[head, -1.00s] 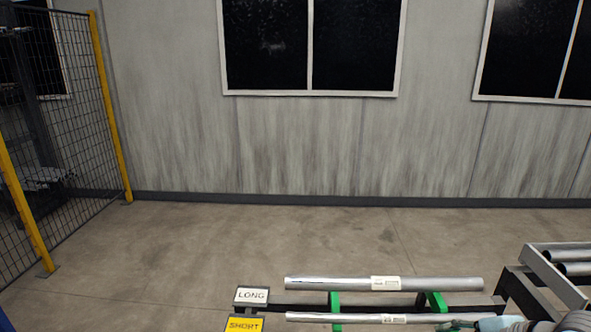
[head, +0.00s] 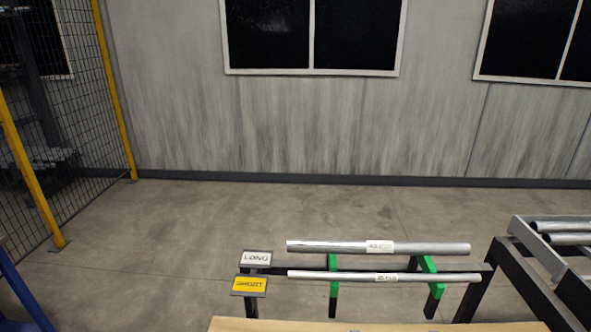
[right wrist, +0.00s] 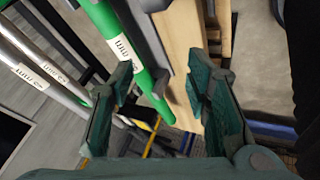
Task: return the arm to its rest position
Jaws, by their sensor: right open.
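My right gripper (right wrist: 160,82) shows in the right wrist view, its two dark green fingers spread wide apart with nothing held between them. Beyond the fingers is a bright green bar (right wrist: 118,45) with a white label. My left gripper is in neither view. The head view shows no arm at all.
Two silver pipes with white labels, a thicker one (head: 335,246) and a thinner one (head: 340,275), lie on a rack with green supports (head: 428,264). LONG (head: 257,259) and SHORT (head: 248,285) signs stand left. A wooden surface (head: 300,325) is in front; a roller frame (head: 540,246) stands right.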

